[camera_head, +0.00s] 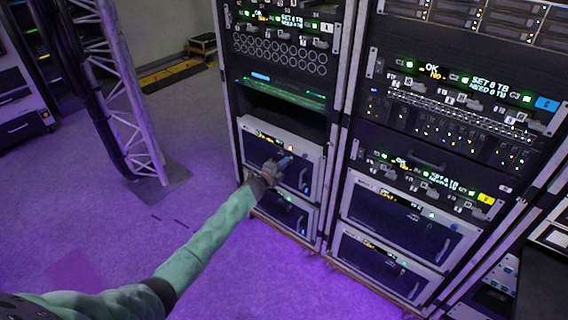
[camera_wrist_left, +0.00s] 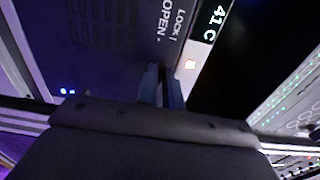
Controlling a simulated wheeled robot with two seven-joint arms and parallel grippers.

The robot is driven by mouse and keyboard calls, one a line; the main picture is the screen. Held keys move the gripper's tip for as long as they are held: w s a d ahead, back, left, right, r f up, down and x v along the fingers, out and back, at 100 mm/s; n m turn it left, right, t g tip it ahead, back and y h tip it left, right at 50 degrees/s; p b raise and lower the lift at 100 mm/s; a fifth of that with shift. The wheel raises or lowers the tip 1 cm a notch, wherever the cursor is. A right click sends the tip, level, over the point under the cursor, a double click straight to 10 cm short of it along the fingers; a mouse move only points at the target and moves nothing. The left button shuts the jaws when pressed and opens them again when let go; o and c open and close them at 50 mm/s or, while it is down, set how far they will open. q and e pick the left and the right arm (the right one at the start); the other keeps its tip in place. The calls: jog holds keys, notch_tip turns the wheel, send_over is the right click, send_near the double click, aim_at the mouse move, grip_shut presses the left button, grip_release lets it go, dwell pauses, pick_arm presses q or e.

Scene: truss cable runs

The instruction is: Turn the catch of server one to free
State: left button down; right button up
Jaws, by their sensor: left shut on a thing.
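My left gripper (camera_head: 280,168) reaches to the front of the upper silver-framed server (camera_head: 309,152) in the left rack. In the left wrist view, the fingers (camera_wrist_left: 163,88) are close together at the server front (camera_wrist_left: 110,30), just below the printed words LOCK and OPEN. They are shut on the catch there, which is mostly hidden between them, so I cannot tell which way it is turned. I cannot read a server number. My right gripper is not in view.
A second silver-framed unit (camera_head: 283,212) sits just below. The right rack (camera_head: 345,150) stands close beside, with two similar units (camera_head: 400,222). A truss tower (camera_head: 125,95) stands on the left on its base plate. The purple-lit floor (camera_head: 140,220) between is clear.

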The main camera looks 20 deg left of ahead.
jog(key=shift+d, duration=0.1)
pick_arm(q)
jog(key=shift+a, duration=0.1)
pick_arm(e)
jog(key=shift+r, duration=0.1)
pick_arm(q)
jog(key=c, duration=1.6)
grip_release()
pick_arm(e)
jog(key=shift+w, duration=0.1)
pick_arm(q)
jog(key=shift+o, duration=0.2)
